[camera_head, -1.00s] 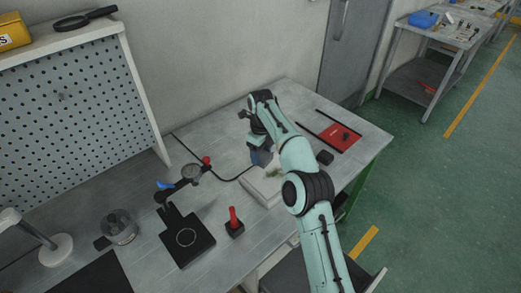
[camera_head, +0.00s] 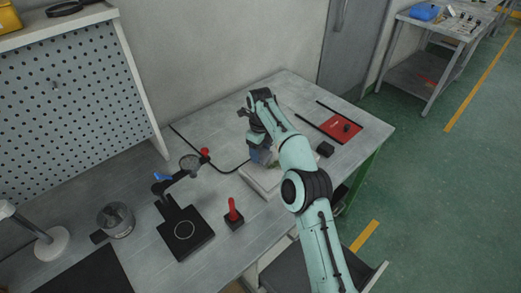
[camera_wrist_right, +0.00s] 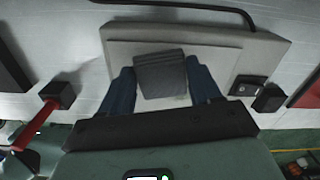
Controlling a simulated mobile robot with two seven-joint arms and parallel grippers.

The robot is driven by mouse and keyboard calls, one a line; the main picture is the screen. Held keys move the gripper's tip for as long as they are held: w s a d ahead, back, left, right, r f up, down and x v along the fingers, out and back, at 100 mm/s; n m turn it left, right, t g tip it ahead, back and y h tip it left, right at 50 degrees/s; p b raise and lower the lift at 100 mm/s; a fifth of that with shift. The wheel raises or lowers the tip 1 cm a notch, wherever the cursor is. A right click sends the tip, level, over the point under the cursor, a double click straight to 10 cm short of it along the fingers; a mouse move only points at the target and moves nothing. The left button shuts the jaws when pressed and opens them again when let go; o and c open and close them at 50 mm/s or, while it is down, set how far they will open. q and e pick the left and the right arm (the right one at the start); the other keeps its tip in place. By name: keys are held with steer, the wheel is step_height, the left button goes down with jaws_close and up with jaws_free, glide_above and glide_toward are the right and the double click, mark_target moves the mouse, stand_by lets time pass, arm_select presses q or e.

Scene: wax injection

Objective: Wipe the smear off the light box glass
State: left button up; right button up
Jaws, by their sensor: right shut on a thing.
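The light box (camera_head: 262,184) is a low pale box on the table, partly hidden behind my right arm; its broad top also shows in the right wrist view (camera_wrist_right: 262,50). In the head view a faint greenish patch beside my gripper may be the smear; I cannot make out a smear in the wrist view. My right gripper (camera_head: 262,157) is over the light box with its dark blue fingers shut on a grey ribbed pad (camera_wrist_right: 161,75). The pad appears at or just above the glass (camera_wrist_right: 125,60); contact is unclear. My left gripper is not in view.
A red-handled tool (camera_head: 232,211) on a black base stands left of the light box, beside a black stand (camera_head: 186,232) with a magnifier. A small black block (camera_head: 325,149) and a red mat (camera_head: 343,130) lie to the right. A black cable runs behind.

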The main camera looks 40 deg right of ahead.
steer(key=shift+f+b, duration=0.4)
steer(key=shift+f, duration=0.6)
